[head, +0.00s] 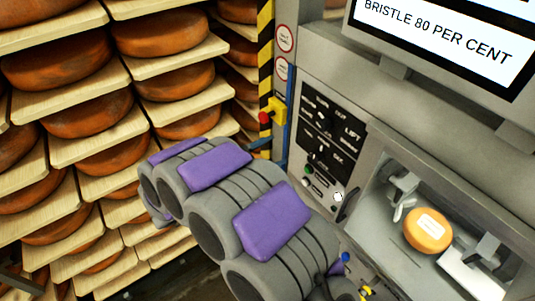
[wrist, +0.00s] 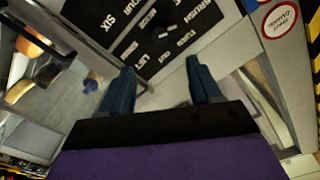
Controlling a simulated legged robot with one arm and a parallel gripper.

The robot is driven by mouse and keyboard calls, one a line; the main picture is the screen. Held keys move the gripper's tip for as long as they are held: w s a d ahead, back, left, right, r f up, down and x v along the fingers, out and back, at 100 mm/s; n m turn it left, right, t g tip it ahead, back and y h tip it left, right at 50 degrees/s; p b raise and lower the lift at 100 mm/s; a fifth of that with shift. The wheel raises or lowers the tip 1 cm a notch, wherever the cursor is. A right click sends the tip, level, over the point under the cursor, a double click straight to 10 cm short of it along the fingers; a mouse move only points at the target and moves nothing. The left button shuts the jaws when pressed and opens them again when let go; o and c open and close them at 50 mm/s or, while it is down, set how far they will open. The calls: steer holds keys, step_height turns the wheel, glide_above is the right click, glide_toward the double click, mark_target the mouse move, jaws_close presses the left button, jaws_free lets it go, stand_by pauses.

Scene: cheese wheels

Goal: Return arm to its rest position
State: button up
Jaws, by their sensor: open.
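My arm, grey with purple pads, is folded in the lower middle of the head view, in front of the grey machine (head: 365,110). My gripper (wrist: 162,85) shows in the wrist view as two blue fingers held apart, with nothing between them. The fingers point toward the machine's black control panel (wrist: 165,32), which also shows in the head view (head: 328,135). I cannot tell the exact gap between fingertips and panel. In the head view the gripper's fingers are not clearly visible.
Wooden shelves (head: 95,143) of orange cheese wheels (head: 150,35) fill the left. A small labelled orange cheese (head: 427,230) sits in the machine's open bay (head: 385,195). A screen (head: 435,35) reads "BRISTLE 80 PER CENT". A yellow-black striped post (head: 265,45) stands between shelves and machine.

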steer(key=shift+s+a, duration=0.2)
steer(key=shift+a, duration=0.05)
stand_by(0.4)
